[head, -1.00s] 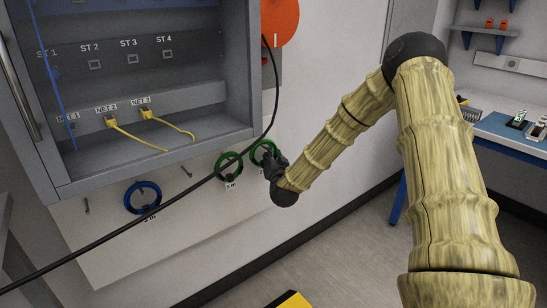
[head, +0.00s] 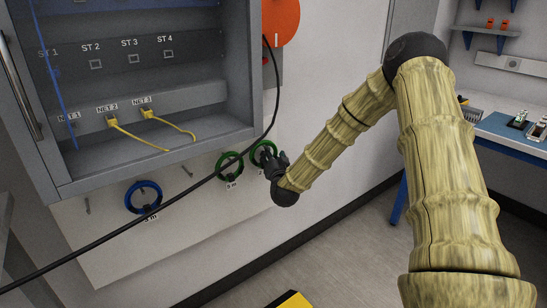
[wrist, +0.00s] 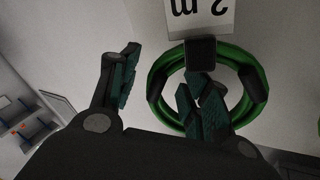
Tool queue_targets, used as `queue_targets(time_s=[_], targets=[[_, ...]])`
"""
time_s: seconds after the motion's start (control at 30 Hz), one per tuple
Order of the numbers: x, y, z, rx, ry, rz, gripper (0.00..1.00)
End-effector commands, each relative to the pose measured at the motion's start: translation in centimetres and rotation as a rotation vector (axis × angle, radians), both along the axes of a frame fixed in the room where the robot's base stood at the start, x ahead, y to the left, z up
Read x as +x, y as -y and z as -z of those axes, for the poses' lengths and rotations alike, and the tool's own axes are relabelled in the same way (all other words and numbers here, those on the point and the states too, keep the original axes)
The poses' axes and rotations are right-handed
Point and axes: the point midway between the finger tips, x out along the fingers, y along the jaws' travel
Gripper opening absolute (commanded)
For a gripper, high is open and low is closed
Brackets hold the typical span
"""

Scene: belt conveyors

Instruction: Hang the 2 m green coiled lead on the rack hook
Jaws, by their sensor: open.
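The 2 m green coiled lead (head: 262,150) is at the right end of the rack panel on the wall, and appears to hang there. In the wrist view the green coil (wrist: 161,73) is a ring with dark bands, against the upside-down "2 m" label (wrist: 201,14). A dark block (wrist: 200,52) sits on the coil's label side; I cannot tell the hook apart from it. My gripper (head: 277,160) is at the coil's right side. In the wrist view my gripper (wrist: 160,68) has its fingers apart, one overlapping the ring's middle and one outside it.
A second green coil (head: 229,165) hangs just left, and a blue coil (head: 131,201) further left. Bare hooks (head: 186,171) show between them. A grey cabinet (head: 245,90) with yellow leads (head: 140,139) juts out above. A black cable (head: 110,237) crosses in front of the panel.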

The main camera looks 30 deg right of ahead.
Motion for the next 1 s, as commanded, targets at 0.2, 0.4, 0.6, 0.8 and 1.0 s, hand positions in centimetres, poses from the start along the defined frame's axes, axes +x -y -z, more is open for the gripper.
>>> queue_targets(time_s=[0.2,0.4,0.6,0.8,1.0], targets=[[-0.7,-0.3,0.0,0.000,-0.001,-0.001,0.47],[-3.3,-1.5,0.0,0.001,-0.002,-0.001,0.47],[-6.8,-3.0,0.0,0.002,-0.002,-0.002,0.47],[-9.5,-4.1,0.0,0.000,-0.001,-0.001,0.47],[-10.8,-4.6,0.0,0.001,0.000,0.000,0.47]])
